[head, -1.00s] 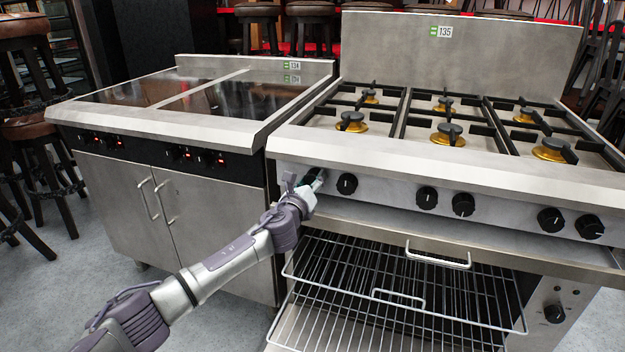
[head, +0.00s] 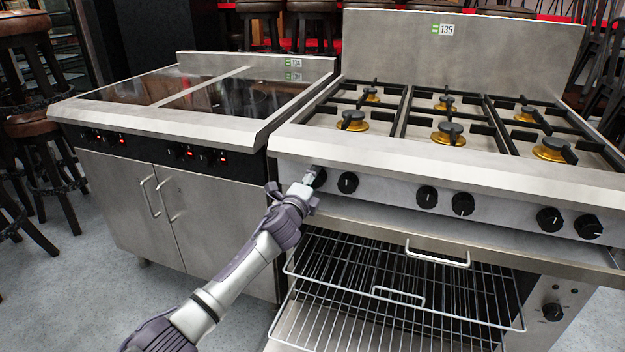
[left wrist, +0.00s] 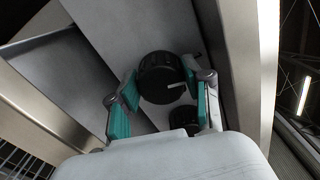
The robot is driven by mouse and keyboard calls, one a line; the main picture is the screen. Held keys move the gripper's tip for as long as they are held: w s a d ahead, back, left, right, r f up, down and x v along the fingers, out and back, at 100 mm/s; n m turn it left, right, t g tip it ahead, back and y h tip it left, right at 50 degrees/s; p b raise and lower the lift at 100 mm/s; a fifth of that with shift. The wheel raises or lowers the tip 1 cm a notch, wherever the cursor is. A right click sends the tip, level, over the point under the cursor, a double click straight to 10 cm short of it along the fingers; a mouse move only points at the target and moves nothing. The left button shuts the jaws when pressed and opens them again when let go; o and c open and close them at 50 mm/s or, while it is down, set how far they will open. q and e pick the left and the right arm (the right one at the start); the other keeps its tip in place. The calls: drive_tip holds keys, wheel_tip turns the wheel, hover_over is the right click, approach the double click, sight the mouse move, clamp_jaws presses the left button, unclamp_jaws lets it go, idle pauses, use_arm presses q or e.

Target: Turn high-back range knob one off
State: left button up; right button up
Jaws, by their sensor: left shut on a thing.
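The high-back range (head: 400,170), tagged 135, has a row of black knobs on its front panel. The leftmost knob (head: 319,178) is partly hidden behind my left gripper (head: 308,180) in the head view. In the left wrist view, this black knob (left wrist: 158,76) has a white pointer mark towards the right of the picture. The teal fingers of my left gripper (left wrist: 162,100) are on either side of it, shut on it. The second knob (head: 348,183) is just to the right and also shows below the gripped one in the left wrist view (left wrist: 184,117). My right gripper is not in view.
A pulled-out wire rack (head: 400,318) and a handle (head: 438,258) lie below the knobs, right of my forearm. A lower cooking unit (head: 215,190) with lit red indicators stands to the left. Bare floor shows at the lower left.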

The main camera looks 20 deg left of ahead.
use_arm(q)
drive_tip(key=shift+f+n, duration=0.1)
drive_tip(key=shift+n, duration=0.8)
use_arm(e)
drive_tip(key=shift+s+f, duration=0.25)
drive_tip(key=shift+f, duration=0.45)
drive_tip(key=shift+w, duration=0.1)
use_arm(q)
drive_tip(key=o, duration=1.2)
drive_tip(key=shift+c, duration=0.2)
drive_tip(key=s, duration=1.2)
drive_tip(key=shift+a, duration=0.25)
